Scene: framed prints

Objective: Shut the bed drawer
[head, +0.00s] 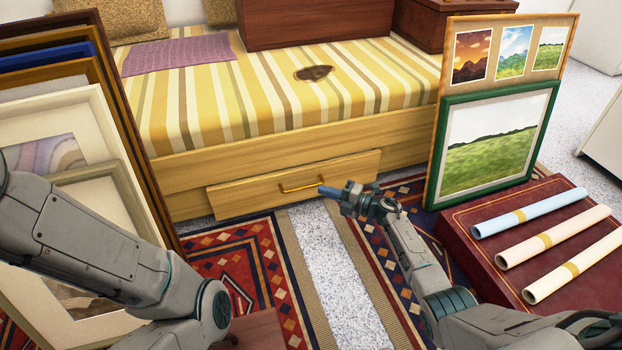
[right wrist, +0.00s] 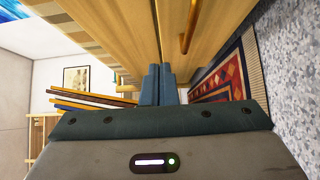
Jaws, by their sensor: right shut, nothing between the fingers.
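The bed drawer (head: 245,195) is a light wooden front low in the side of the bed (head: 200,165). It stands a little proud of the bed frame in the head view. Its brass handle (head: 300,187) is on the front, and it also shows in the right wrist view (right wrist: 187,28). My right gripper (head: 328,191) is shut and empty, its blue fingertips just right of the handle, close to the drawer front. I cannot tell whether they touch it. The shut fingers show in the right wrist view (right wrist: 158,84). My left arm shows at the left, but its gripper is out of view.
Framed prints (head: 70,110) lean in a stack at the left. Green-framed (head: 487,140) and wood-framed prints stand at the right, beside a dark red box (head: 470,250) bearing rolled prints (head: 550,236). Patterned rugs (head: 235,260) lie before the drawer, with bare speckled floor between them.

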